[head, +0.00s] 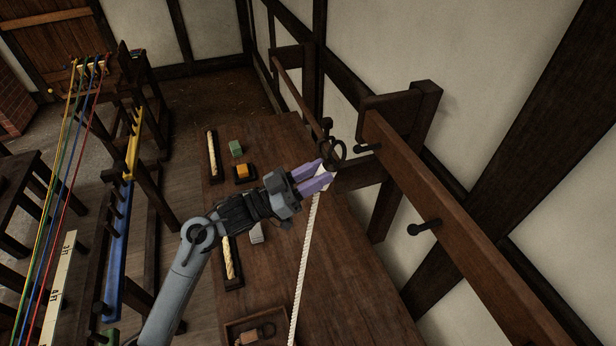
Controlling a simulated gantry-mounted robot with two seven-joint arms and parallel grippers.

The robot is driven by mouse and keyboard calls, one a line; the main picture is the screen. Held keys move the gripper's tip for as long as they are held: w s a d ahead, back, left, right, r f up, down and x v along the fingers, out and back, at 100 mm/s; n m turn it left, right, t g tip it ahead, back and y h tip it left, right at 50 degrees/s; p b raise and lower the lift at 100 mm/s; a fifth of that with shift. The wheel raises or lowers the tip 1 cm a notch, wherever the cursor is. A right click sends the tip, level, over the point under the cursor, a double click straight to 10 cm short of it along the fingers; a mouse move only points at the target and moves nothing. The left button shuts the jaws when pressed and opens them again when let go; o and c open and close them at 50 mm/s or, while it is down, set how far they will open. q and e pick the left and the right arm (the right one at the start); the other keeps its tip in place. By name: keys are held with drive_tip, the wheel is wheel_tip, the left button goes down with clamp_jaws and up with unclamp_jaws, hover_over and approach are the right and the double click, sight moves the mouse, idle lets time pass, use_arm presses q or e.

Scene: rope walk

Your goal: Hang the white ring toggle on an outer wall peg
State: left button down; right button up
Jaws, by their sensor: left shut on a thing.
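My left gripper (324,174), with purple fingers, is shut on the white ring toggle (323,170) at the wall side of the bench. Its dark rings (333,152) stand up just beyond the fingertips. A white rope (304,262) runs from the toggle down to the bottom edge of the view. A dark wall peg (367,148) on the wooden rail sticks out just right of the rings; whether they touch it I cannot tell. A nearer peg (425,227) on the same rail is bare. The fingers hide part of the toggle. My right gripper is out of view.
The brown rail (449,202) runs along the wall on posts. The bench (345,262) bears a green block (236,149), an orange block (242,170) and rope pieces in trays. A wooden tray (228,330) lies at the front. Coloured ropes stretch at left.

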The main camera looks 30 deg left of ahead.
use_arm(q)
drive_tip(key=shift+w+d+f+b, duration=0.15)
drive_tip(key=shift+w+d+b, duration=0.7)
drive_tip(key=shift+w+d, duration=0.8)
drive_tip(key=shift+w+d+f, duration=0.35)
drive_tip(key=shift+w, duration=0.2)
drive_tip(key=shift+f, duration=0.15)
drive_tip(key=c, duration=0.7)
unclamp_jaws()
drive_tip(key=shift+c, duration=0.2)
